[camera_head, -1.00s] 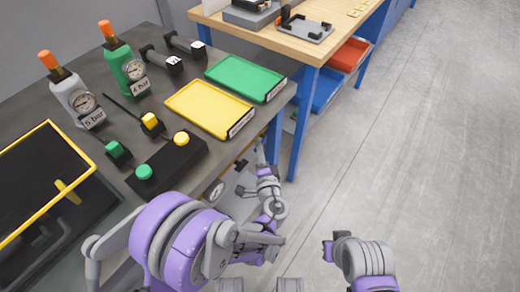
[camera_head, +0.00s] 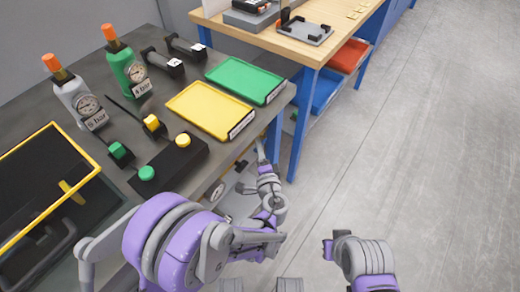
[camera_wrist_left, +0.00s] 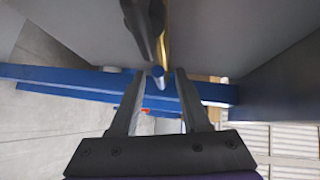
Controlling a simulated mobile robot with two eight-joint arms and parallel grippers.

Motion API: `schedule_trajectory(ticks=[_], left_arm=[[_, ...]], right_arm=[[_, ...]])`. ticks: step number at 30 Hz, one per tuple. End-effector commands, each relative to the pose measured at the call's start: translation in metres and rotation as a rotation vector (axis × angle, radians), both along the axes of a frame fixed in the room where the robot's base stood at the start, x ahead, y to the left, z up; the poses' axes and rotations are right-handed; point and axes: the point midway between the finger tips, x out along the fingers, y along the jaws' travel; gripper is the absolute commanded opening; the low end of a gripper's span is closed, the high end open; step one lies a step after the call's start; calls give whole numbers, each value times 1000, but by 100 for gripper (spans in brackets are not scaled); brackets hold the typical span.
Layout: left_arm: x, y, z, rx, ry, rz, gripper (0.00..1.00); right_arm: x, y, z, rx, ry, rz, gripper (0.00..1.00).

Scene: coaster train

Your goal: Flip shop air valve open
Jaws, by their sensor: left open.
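My left gripper (camera_head: 261,150) is low at the front edge of the grey bench, below its top, beside the blue leg. In the left wrist view it (camera_wrist_left: 158,74) is open, with a gap between its two fingers. Just beyond the fingertips is a dark, elongated part (camera_wrist_left: 147,25) that looks like a lever. I cannot tell whether the fingers touch any of these. In the head view a small yellow and dark fitting (camera_head: 241,164) shows under the bench edge, partly hidden.
A round gauge (camera_head: 217,190) is on the bench front, near my left arm. The bench holds a yellow tray (camera_head: 210,108), a green tray (camera_head: 245,80), a black button box (camera_head: 168,162) and two bottles with gauges. A wooden table (camera_head: 335,22) stands behind. The floor at right is clear.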

Motion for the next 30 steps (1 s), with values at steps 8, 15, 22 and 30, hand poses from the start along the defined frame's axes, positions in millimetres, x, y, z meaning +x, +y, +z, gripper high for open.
schedule_trajectory(ticks=[8,15,22,30], left_arm=[[-33,-7,6,-1,0,-4,46],[-80,-15,13,-2,0,-4,46],[-103,-18,16,0,0,-1,46],[-105,-18,16,0,0,0,46]], right_arm=[[0,0,4,0,-1,0,0],[-1,0,8,0,-3,0,0],[-1,0,9,0,-3,0,0],[-1,0,9,0,-3,0,0]])
